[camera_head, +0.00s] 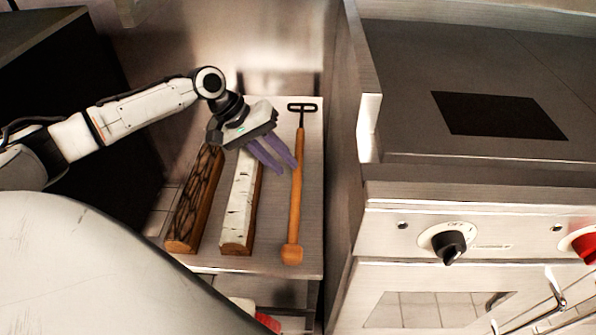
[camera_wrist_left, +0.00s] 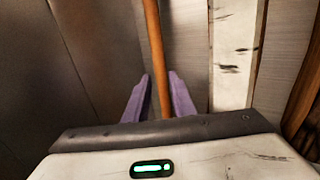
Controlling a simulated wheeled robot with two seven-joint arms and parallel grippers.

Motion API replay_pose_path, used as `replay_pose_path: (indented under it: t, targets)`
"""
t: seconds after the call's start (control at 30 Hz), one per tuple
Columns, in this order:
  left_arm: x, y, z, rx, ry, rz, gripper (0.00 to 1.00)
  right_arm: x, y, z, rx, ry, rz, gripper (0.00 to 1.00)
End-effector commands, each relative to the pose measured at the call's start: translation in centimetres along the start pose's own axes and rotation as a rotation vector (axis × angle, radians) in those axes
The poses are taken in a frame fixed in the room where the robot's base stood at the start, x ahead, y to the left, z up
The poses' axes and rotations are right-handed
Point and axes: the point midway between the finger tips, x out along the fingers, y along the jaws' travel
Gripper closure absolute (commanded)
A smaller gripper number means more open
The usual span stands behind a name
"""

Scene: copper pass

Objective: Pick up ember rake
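The ember rake (camera_head: 296,200) lies lengthwise on a metal shelf, with a long orange-brown wooden handle, a thicker knob at its near end and a black looped metal end at the back. My left gripper (camera_head: 284,169) reaches in from the left, its purple fingers angled down beside the upper part of the handle. In the left wrist view, the rake's handle (camera_wrist_left: 155,50) runs between the two open fingers (camera_wrist_left: 160,86), with a gap on each side. Whether the fingertips are level with the handle or above it is hard to tell. My right gripper is not in view.
On the shelf (camera_head: 315,215), left of the rake, lie a white birch log (camera_head: 239,205) and a dark-barked log (camera_head: 195,205). A metal panel (camera_head: 345,180) and a stove (camera_head: 460,215) with knobs stand close on the right. A dark box-like unit (camera_head: 60,90) is at left.

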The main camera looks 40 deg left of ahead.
Motion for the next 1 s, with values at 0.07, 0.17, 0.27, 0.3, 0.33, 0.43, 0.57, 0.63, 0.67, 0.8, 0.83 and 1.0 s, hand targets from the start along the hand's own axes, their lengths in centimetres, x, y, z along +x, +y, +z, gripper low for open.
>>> replay_pose_path:
  t: [0.07, 0.17, 0.27, 0.3, 0.33, 0.43, 0.57, 0.63, 0.67, 0.8, 0.83, 1.0]
  targets:
    - [0.9, -0.1, 0.1, 0.000, -0.001, 0.000, 0.77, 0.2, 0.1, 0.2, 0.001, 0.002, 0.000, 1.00]
    - [2.5, -0.2, 0.1, 0.000, -0.001, 0.001, 0.77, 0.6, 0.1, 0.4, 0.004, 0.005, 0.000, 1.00]
    - [4.0, -0.2, 0.1, 0.001, -0.001, 0.001, 0.77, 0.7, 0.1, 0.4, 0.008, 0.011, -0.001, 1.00]
    - [4.4, -0.2, 0.1, 0.001, -0.001, 0.000, 0.77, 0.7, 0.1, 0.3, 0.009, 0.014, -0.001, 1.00]
    - [4.6, -0.2, 0.1, 0.001, 0.000, 0.000, 0.77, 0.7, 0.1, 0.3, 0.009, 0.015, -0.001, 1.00]
    - [4.8, -0.2, 0.1, 0.001, 0.001, -0.001, 0.77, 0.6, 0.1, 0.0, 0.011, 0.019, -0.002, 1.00]
    - [4.8, -0.2, 0.1, 0.001, 0.001, -0.001, 0.77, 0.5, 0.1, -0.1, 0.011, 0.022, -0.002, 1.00]
    - [4.8, -0.2, 0.1, 0.001, 0.001, -0.001, 0.89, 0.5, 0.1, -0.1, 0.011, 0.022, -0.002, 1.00]
    - [4.8, -0.2, 0.1, 0.001, 0.001, -0.001, 0.94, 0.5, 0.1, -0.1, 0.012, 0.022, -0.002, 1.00]
    - [4.7, -0.1, 0.1, 0.002, 0.003, 0.001, 1.00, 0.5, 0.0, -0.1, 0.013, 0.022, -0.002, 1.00]
    - [4.7, -0.1, 0.1, 0.002, 0.003, 0.001, 1.00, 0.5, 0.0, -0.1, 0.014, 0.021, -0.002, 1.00]
    - [4.6, 0.0, 0.1, 0.002, 0.002, 0.001, 1.00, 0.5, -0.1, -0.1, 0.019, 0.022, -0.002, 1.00]
